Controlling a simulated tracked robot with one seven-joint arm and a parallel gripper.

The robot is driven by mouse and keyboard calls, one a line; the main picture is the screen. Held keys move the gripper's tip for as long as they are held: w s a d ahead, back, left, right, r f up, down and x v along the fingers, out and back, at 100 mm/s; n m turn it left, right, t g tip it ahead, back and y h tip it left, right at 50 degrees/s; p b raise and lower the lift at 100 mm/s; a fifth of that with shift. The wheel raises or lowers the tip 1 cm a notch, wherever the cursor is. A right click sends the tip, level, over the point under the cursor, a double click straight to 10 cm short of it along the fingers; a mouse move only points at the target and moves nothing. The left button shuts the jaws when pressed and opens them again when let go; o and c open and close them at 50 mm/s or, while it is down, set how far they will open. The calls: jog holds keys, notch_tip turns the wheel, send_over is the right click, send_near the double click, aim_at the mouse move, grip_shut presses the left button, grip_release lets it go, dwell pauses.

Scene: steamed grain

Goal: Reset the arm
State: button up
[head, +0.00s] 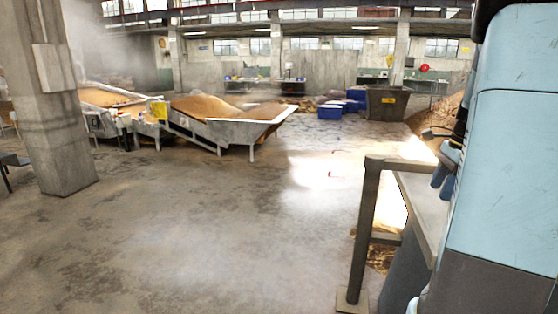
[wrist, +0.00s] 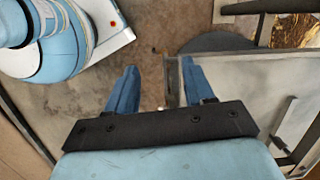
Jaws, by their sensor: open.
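My gripper (wrist: 159,68) shows in the wrist view with its two blue fingers spread apart and nothing between them. The dark finger mount and the light blue wrist fill the bottom of that view. The fingers point over bare floor and the edge of a grey flat-topped stand (wrist: 225,85), apart from any loose object. In the head view, light blue parts of my arm fill the right side. Small blue parts that look like the fingers hang beside the same stand (head: 422,190), partly hidden by the arm.
A dark metal post (head: 366,235) stands close by at the stand's left end. A concrete pillar (head: 62,120) is at left. Conveyor troughs (head: 215,130) hold brown grain further back. Blue crates (head: 330,111) and a dark bin (head: 388,104) are far off. The middle floor is clear.

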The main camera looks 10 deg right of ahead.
jog(key=s+a+r+n+t, duration=0.1)
jog(key=s+a+r+n, duration=0.15)
jog(key=a+n, duration=0.4)
jog(key=s+a+r+n+t, duration=0.1)
jog(key=s+a+r+n, duration=0.2)
jog(key=a, duration=0.7)
jog(key=s+a+n+t+h, duration=0.1)
jog(key=s+a+n+t, duration=0.1)
jog(key=s+a+n, duration=0.7)
jog(key=a+n, duration=0.3)
jog(key=shift+a+f+h, duration=0.2)
jog(key=shift+f+h, duration=0.1)
jog(key=shift+h, duration=0.1)
jog(key=shift+c, duration=1)
